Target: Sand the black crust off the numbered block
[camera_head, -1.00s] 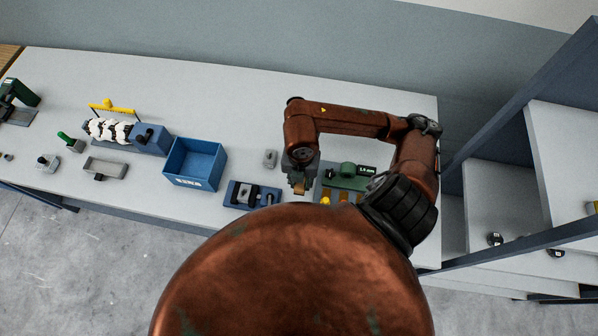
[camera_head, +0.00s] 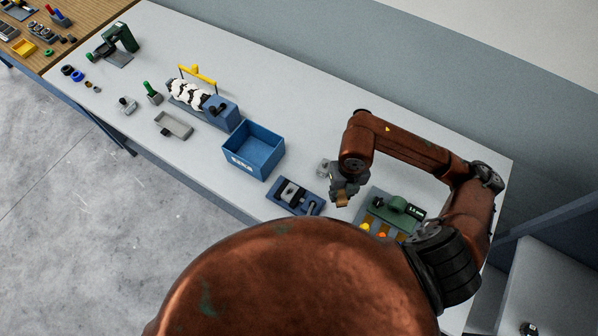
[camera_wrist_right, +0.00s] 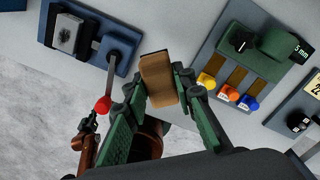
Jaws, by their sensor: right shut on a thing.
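A brown sanding block (camera_wrist_right: 157,80) is held between the green fingers of my right gripper (camera_wrist_right: 158,92). In the head view my right gripper (camera_head: 343,192) hangs over the table, pointing down. It is right of a blue vise (camera_head: 312,208). A small grey block (camera_head: 290,191) with dark patches sits in that vise. In the wrist view the grey block (camera_wrist_right: 70,35) is at upper left, apart from the sanding block. No number on it is legible to me. My left gripper does not show.
A green device (camera_head: 395,209) with coloured knobs and a mm label stands right of the gripper. A blue bin (camera_head: 253,151) is left of the vise. A roller stand (camera_head: 195,98) and grey tray (camera_head: 173,125) are farther left. Open table lies behind.

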